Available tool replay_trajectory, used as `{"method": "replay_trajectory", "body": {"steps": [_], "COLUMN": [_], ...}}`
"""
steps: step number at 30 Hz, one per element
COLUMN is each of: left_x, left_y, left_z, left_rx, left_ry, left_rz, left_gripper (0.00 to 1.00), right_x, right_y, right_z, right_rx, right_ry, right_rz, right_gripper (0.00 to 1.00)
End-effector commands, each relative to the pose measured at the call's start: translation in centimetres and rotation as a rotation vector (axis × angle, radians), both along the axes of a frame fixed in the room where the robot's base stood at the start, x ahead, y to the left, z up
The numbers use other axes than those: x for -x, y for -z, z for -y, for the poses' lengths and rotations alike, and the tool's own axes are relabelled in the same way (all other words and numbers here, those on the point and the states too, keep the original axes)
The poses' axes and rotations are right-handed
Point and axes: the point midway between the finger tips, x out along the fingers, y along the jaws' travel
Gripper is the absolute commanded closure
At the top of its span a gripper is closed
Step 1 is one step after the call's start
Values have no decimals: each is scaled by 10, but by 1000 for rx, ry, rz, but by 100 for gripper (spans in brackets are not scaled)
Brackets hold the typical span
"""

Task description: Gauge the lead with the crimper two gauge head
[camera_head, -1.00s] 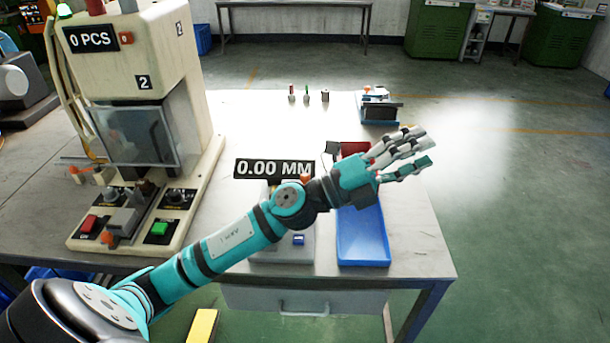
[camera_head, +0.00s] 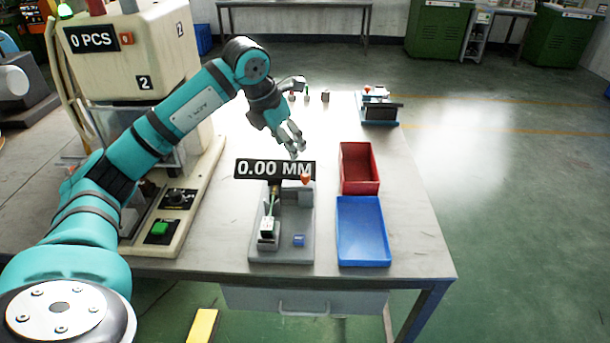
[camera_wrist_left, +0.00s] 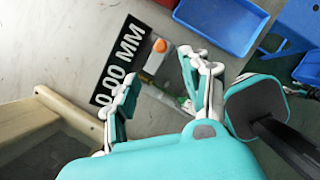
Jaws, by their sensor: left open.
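The gauge has a grey base (camera_head: 282,256) and a black display (camera_head: 275,169) reading 0.00 MM. An orange knob (camera_head: 305,179) and a grey block (camera_head: 306,197) are at its back right. A small white and dark piece with a thin green strand, seemingly the lead (camera_head: 267,227), is on the base's left side. A small blue button (camera_head: 298,240) is at the front right. My left gripper (camera_head: 294,150) is open and empty, pointing down above and behind the display. In the left wrist view, the display (camera_wrist_left: 121,60) and knob (camera_wrist_left: 160,46) show beyond its fingers.
The crimper marked 2 (camera_head: 165,50), with a 0 PCS display, stands left, partly behind my arm. A red bin (camera_head: 359,180) and a blue tray (camera_head: 362,256) lie right of the gauge. Small coloured items and a blue-based device (camera_head: 379,108) stand at the table's back.

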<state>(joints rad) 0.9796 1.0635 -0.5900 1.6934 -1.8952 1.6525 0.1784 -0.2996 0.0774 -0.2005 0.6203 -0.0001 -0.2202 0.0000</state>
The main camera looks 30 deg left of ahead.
Motion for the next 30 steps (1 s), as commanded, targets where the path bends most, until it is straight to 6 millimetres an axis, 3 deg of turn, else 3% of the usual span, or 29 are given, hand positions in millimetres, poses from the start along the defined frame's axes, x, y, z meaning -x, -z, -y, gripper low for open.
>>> {"method": "replay_trajectory", "body": {"steps": [15,22,30], "left_x": [-40,-50,-52], "left_y": [102,125,129], "left_z": [11,13,14], "left_rx": [4,3,3], "left_ry": [2,2,2], "left_rz": [-3,-1,1], "left_gripper": [53,53,53], "right_x": [1,1,1], "right_y": [-8,-9,-9], "right_z": [2,3,3], "right_rx": [2,4,4], "right_ry": [-1,-2,-1], "right_rz": [-1,-1,-1], "right_gripper": [48,48,48]}}
